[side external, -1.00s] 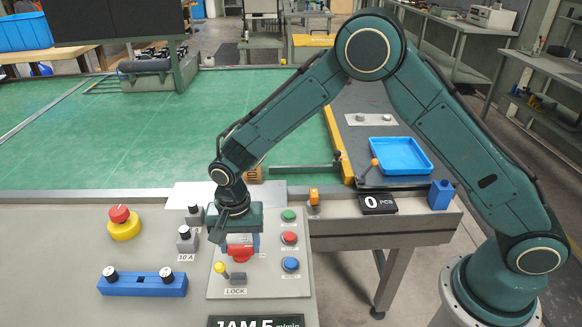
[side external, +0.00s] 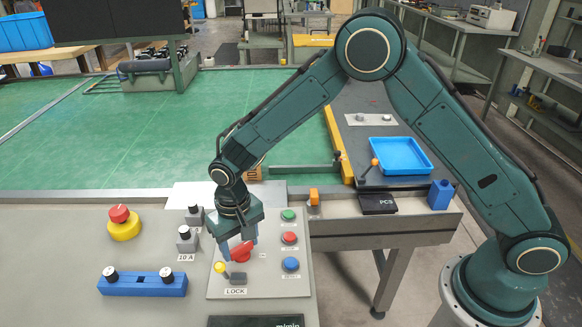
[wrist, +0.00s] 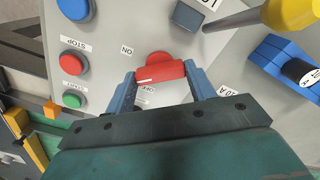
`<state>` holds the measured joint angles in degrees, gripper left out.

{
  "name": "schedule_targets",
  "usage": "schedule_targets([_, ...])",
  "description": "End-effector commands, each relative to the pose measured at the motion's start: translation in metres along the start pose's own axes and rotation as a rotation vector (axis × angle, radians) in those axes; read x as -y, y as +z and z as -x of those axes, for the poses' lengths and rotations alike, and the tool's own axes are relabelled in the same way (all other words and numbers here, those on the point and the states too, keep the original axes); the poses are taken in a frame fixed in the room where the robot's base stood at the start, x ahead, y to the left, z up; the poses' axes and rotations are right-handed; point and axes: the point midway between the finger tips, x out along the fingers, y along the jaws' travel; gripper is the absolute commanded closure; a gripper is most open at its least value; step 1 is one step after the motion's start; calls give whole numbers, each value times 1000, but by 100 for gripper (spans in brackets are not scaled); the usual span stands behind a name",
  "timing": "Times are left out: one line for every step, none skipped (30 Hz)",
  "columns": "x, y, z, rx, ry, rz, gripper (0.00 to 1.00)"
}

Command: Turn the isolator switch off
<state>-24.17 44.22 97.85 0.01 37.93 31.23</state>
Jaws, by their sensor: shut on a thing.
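The isolator switch has a red handle (side external: 241,252) on the grey panel (side external: 280,288). The red handle also shows in the wrist view (wrist: 160,72), with a white line near one end. My gripper (side external: 239,247) reaches down over it with its blue fingers. In the wrist view my gripper (wrist: 161,70) has one finger at each end of the handle, shut on it. An "ON" label (wrist: 127,50) lies beside the switch. Another small label is partly hidden under the handle. In the side view the handle sits turned at a slant.
Green (side external: 288,215), red (side external: 289,238) and blue (side external: 291,264) buttons stand right of the switch. A yellow-knobbed lock (side external: 220,268) is close in front. A red emergency stop (side external: 120,214) and a blue block (side external: 142,284) are to the left.

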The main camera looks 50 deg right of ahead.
Motion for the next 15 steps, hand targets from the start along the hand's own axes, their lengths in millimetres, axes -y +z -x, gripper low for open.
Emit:
schedule_targets([0,0,1,0,-1,45,68])
schedule_targets([0,0,1,0,-1,74,68])
schedule_targets([0,0,1,0,-1,111,68])
schedule_targets([0,0,1,0,-1,140,68])
schedule_targets([0,0,1,0,-1,169,68])
schedule_targets([0,0,1,0,-1,206,68])
schedule_targets([0,0,1,0,-1,235,68])
schedule_targets([0,0,1,0,-1,264,68])
schedule_targets([0,0,1,0,-1,301,68])
schedule_targets([0,0,1,0,-1,330,68])
schedule_targets([0,0,1,0,-1,359,68])
schedule_targets([0,0,1,0,-1,396,68])
schedule_targets([0,0,1,0,-1,425,68])
schedule_targets([0,0,1,0,-1,454,68])
schedule_targets([0,0,1,0,-1,491,68])
